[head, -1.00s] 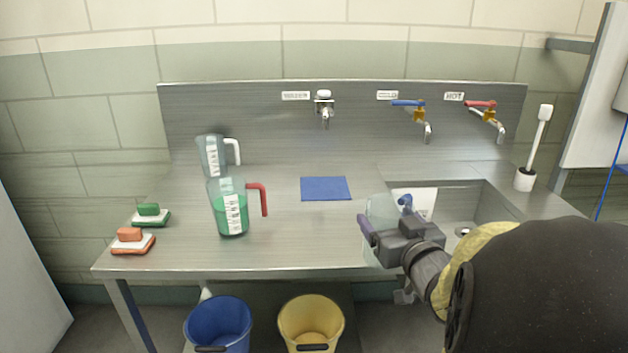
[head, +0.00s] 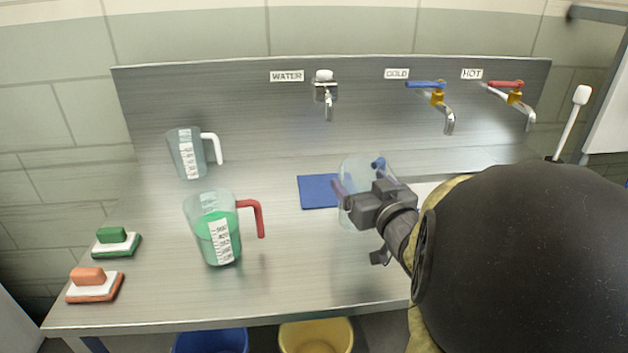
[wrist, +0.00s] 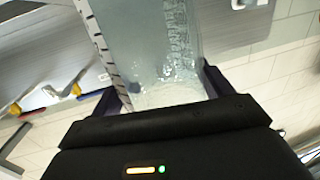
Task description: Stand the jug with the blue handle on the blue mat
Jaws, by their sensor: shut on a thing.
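The clear jug with the blue handle (head: 352,212) is held in my gripper (head: 355,192); a bit of its blue handle shows at its upper right. In the wrist view the jug (wrist: 150,45) fills the space between my two fingers (wrist: 165,85), and its printed scale shows. My gripper is shut on the jug's body. The blue mat (head: 316,192) lies flat on the steel counter, just left of and behind the jug in the head view, and the jug overlaps its right part. Whether the jug touches the counter I cannot tell.
A jug with a red handle and green liquid (head: 217,232) stands left of the mat. An empty jug with a white handle (head: 188,153) stands behind it. Green (head: 115,240) and orange (head: 95,283) brushes lie at the left. Taps (head: 326,92) line the back panel.

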